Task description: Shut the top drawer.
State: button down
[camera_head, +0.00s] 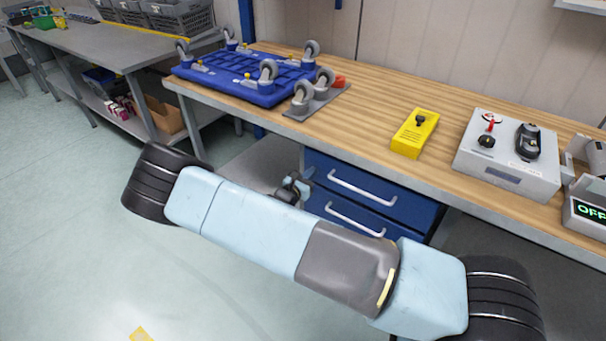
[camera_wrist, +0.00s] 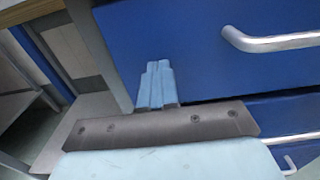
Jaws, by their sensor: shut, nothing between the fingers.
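The top drawer is a blue front (camera_head: 335,168) under the wooden bench, with a silver bar handle (camera_head: 362,187). In the wrist view the blue front (camera_wrist: 190,50) fills the upper middle, with its handle (camera_wrist: 270,42) at the right. I cannot tell how far the drawer stands out. A second blue drawer (camera_head: 318,199) with its own handle (camera_head: 354,218) is below, partly hidden by my arm. My gripper (camera_wrist: 157,70) is shut and empty, its light-blue fingers against the view of the top front's lower left part. Contact cannot be told. In the head view my gripper (camera_head: 300,182) is by the drawers' left side.
On the bench (camera_head: 375,95) stand a blue wheeled dolly (camera_head: 240,75), a yellow box (camera_head: 415,133) and a grey control box (camera_head: 508,155). A grey side table (camera_head: 85,45) with crates is at left.

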jog(key=shift+w+d+r, duration=0.2)
jog(key=shift+w+d, duration=0.1)
jog(key=shift+d, duration=0.35)
jog(key=shift+s+a, duration=0.1)
jog(key=a+v, duration=0.1)
jog(key=v, duration=1.4)
jog(key=s+d+r+m+g+y, duration=0.1)
jog(key=s+d+r+m+g, duration=0.1)
jog(key=d+r+m+g, duration=0.8)
jog(key=s+d+r+m+g+y, duration=0.15)
jog(key=d+r+m+g, duration=0.25)
jog(key=d+r+m, duration=0.75)
jog(key=s+d+r+m+t+y, duration=0.2)
jog(key=s+d+r+m+y, duration=0.1)
jog(key=s+r, duration=0.7)
jog(key=s+d+r+m+t+y, duration=0.2)
jog(key=s+d+r+m+y, duration=0.2)
jog(key=s+d+r, duration=0.3)
jog(key=s+r+m, duration=0.1)
jog(key=s+r, duration=0.2)
jog(key=r, duration=0.3)
jog(key=shift+s, duration=0.4)
